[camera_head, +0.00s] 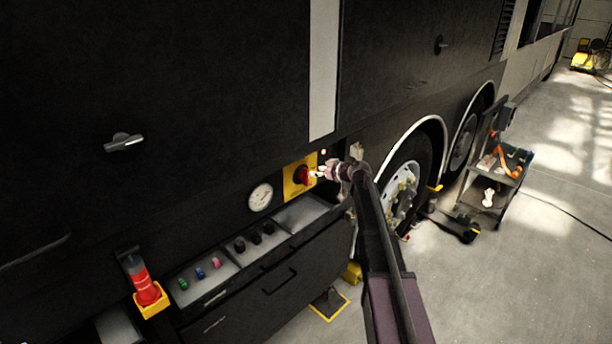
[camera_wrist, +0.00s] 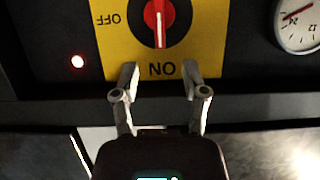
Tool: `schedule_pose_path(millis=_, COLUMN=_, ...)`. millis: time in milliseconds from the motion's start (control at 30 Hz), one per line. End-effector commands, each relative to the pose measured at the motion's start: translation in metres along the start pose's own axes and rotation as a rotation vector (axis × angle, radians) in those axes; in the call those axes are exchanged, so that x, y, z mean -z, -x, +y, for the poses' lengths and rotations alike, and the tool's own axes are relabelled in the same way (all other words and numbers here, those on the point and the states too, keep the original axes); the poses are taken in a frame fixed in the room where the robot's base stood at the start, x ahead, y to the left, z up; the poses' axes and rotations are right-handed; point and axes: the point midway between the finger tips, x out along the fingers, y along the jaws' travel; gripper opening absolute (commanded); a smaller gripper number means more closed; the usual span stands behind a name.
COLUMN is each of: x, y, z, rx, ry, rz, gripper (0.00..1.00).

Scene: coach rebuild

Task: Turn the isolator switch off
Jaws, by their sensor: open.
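The isolator switch is a red knob on a yellow plate (camera_head: 290,188) on the dark side of the coach. In the wrist view the picture is upside down, and the red knob (camera_wrist: 158,22) shows at the top centre on its yellow plate (camera_wrist: 112,55). The knob's white line points to the ON label; the OFF label is to the left. My gripper (camera_wrist: 159,72) is open and empty, its two fingertips apart over the lower edge of the plate, on either side of ON. In the head view my gripper (camera_head: 318,173) is just right of the knob (camera_head: 301,175).
A red light (camera_wrist: 77,61) is lit beside the plate. A round gauge (camera_head: 260,197) sits left of the switch. A cart (camera_head: 495,185) stands by the wheels.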

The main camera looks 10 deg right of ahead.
Motion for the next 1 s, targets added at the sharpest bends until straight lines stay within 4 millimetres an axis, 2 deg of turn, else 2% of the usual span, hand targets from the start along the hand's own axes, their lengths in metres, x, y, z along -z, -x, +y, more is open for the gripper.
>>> schedule_pose_path(millis=33, x=-0.002, y=-0.012, z=0.001, rx=0.001, ry=0.001, rz=0.0, gripper=0.57)
schedule_pose_path(millis=100, x=-0.002, y=-0.022, z=0.001, rx=0.0, ry=0.001, rz=0.0, gripper=0.57)
schedule_pose_path(millis=400, x=-0.001, y=-0.059, z=0.001, rx=0.0, ry=0.001, rz=0.0, gripper=0.57)
schedule_pose_path(millis=600, x=0.0, y=-0.068, z=0.0, rx=-0.001, ry=0.0, rz=0.0, gripper=0.57)
schedule_pose_path(millis=933, x=0.0, y=-0.069, z=0.0, rx=-0.001, ry=0.001, rz=0.0, gripper=0.57)
schedule_pose_path(millis=967, x=0.0, y=-0.069, z=0.0, rx=-0.001, ry=0.001, rz=0.0, gripper=0.51)
schedule_pose_path(millis=1000, x=0.0, y=-0.069, z=0.0, rx=0.0, ry=0.001, rz=0.0, gripper=0.39)
